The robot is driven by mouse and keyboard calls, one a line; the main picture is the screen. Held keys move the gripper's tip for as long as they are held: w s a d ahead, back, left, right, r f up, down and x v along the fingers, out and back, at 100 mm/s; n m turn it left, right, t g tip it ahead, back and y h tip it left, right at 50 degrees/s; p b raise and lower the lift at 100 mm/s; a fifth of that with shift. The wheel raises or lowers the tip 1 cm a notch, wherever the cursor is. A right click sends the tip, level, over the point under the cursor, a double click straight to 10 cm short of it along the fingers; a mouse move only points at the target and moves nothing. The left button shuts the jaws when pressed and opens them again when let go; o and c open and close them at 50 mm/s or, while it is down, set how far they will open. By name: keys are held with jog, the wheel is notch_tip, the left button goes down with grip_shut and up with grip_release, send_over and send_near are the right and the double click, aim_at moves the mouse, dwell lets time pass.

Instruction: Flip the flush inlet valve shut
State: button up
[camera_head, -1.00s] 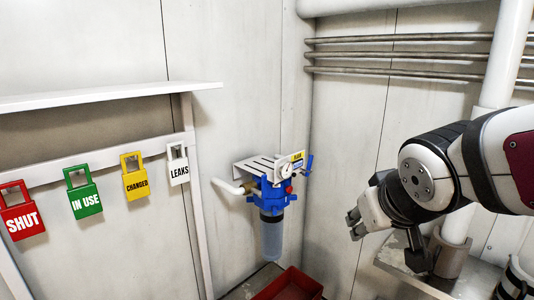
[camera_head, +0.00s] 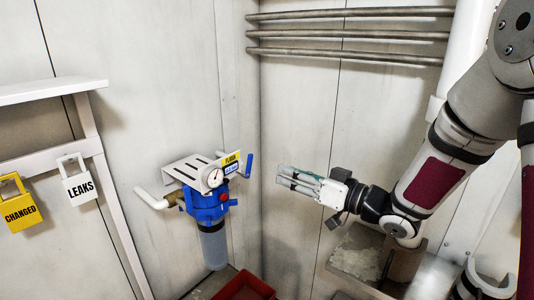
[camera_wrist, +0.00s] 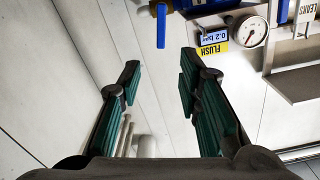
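A red bin (camera_head: 243,286) sits below the filter. White LEAKS (camera_head: 79,183) and yellow CHANGED (camera_head: 18,207) tags hang under a shelf (camera_head: 50,93) at left. Pipes (camera_head: 350,32) run along the back right wall. The space between gripper and lever looks clear.

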aim_at(252, 159)
jog(key=x, duration=1.3)
jog(key=shift+w+a+r+p, duration=0.15)
jog(key=shift+a+r+p, duration=0.05)
jog(key=shift+a+p, duration=0.15)
jog(key=shift+d, duration=0.1)
grip_shut()
